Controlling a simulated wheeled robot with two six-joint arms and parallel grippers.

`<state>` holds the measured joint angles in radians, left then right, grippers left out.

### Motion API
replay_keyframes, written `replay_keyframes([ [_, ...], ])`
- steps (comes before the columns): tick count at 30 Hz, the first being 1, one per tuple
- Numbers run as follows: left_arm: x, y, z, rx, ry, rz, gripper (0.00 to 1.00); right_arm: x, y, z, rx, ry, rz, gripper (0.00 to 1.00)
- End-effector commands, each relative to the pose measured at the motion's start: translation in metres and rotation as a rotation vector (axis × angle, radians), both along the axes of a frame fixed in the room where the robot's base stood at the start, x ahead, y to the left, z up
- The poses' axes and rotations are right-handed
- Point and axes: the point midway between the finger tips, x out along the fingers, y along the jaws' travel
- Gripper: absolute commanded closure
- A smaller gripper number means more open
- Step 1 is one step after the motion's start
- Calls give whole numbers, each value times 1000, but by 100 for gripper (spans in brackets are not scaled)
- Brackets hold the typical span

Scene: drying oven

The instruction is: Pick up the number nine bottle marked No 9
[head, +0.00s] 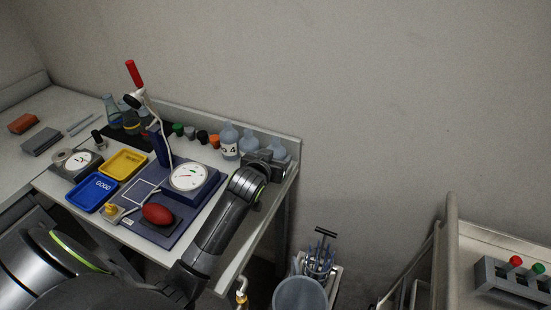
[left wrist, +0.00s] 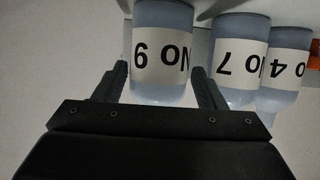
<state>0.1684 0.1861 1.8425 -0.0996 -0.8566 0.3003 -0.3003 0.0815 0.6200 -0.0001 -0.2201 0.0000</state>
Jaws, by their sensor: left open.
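The No 9 bottle (left wrist: 163,20) is pale blue with a white label and appears upside down in the left wrist view. It stands between the two fingers of my left gripper (left wrist: 159,72), which is open around its sides; I cannot tell if either finger touches it. In the head view the No 9 bottle (head: 281,149) is at the right end of the bottle row, partly hidden by my left gripper (head: 268,163). My right gripper is not in view.
The No 7 bottle (left wrist: 239,58) stands close beside the No 9 bottle, and the No 4 bottle (left wrist: 286,66) is beyond it. A gauge (head: 189,177) on a blue base is left of my arm. The table's raised back edge (head: 288,137) runs behind the bottles.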

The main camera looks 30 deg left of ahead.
Motion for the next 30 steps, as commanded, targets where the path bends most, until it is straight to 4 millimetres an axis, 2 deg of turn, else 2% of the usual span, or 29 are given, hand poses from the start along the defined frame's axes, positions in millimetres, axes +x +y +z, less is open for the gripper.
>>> replay_keyframes([
  [4,17,1,-7,0,2,0,36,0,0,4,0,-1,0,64],
  [9,29,3,-12,0,1,0,36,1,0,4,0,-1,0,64],
  [18,31,3,-13,0,0,0,36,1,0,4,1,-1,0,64],
  [26,31,3,-13,0,0,0,70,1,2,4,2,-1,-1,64],
  [30,31,3,-13,0,0,0,70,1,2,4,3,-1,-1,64],
])
